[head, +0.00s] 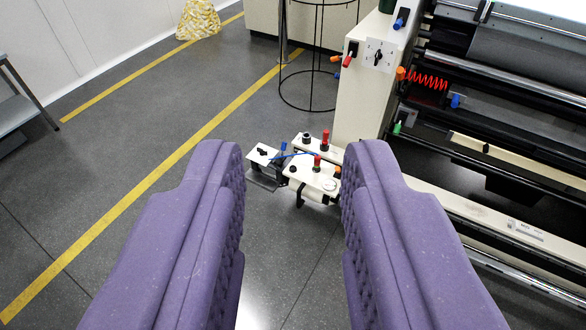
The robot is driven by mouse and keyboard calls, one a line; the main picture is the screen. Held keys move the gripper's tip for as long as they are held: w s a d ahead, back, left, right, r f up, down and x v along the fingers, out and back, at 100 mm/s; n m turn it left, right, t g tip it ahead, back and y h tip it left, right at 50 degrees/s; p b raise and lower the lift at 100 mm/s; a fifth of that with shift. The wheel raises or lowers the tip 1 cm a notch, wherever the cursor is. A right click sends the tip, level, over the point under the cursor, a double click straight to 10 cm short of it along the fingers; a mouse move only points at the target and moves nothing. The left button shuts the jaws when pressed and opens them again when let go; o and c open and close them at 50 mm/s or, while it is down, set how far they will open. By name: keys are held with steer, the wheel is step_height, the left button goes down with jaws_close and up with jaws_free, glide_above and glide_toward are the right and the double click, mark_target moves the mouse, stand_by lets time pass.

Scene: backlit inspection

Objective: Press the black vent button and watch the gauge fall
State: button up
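My gripper (295,160) shows as two purple padded fingers, wide apart with nothing between them. Beyond the fingertips, low beside the machine, is a cluster of small white panels (318,177) with red and black controls. A small round pale face (329,185) on the front panel looks like a gauge; its reading is too small to make out. Small black controls show on the back panel (306,136) and the left panel (262,152). I cannot tell which one is the vent button. The fingers appear apart from the panels.
A large roller machine (500,75) fills the right side. A white post (361,95) carries a black rotary switch (378,57). A black wire stand (310,105) is behind. A grey bench (22,108) stands at left. Grey floor with yellow lines (150,190) is open at left.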

jaws_close()
stand_by(1.5)
